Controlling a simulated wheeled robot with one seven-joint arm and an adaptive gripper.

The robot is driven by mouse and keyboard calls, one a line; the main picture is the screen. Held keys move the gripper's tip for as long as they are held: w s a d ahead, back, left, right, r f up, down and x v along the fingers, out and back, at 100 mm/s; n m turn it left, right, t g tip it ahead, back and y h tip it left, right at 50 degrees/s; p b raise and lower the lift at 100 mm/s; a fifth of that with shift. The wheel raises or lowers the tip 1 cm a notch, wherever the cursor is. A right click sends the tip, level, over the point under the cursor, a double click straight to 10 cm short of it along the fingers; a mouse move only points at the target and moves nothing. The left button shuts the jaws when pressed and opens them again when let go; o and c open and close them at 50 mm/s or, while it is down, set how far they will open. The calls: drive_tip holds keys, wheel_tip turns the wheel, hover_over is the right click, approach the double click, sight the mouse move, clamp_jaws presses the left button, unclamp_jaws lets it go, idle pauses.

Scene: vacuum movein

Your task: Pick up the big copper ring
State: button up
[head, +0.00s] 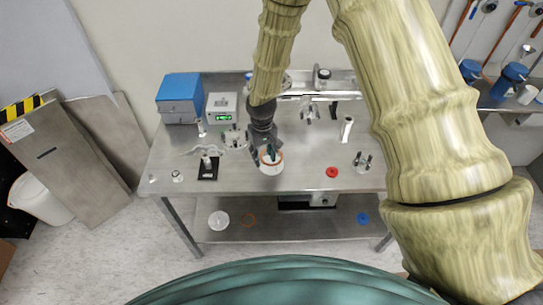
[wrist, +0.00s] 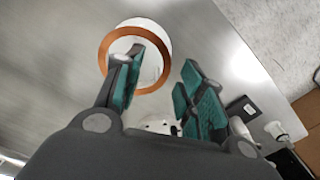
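The big copper ring (head: 279,157) lies at the top of a short white cylinder (head: 271,169) near the front middle of the metal table. In the wrist view the ring (wrist: 104,52) shows its round opening, with the white cylinder (wrist: 153,27) behind it. My gripper (head: 269,152) points down at the ring. In the wrist view my gripper (wrist: 160,68) is open with nothing held. Its left finger overlaps the ring's opening, and its right finger is outside the ring, to the right. I cannot tell whether the left finger is inside the ring or above it.
A black stand (head: 208,171) with a white post is left of the ring. A red disc (head: 332,172) and a small pronged part (head: 362,161) are to the right. A smaller copper-coloured ring (head: 248,219) lies on the lower shelf.

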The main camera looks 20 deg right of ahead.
drive_tip(key=shift+f, duration=0.3)
idle(0.5)
clamp_jaws()
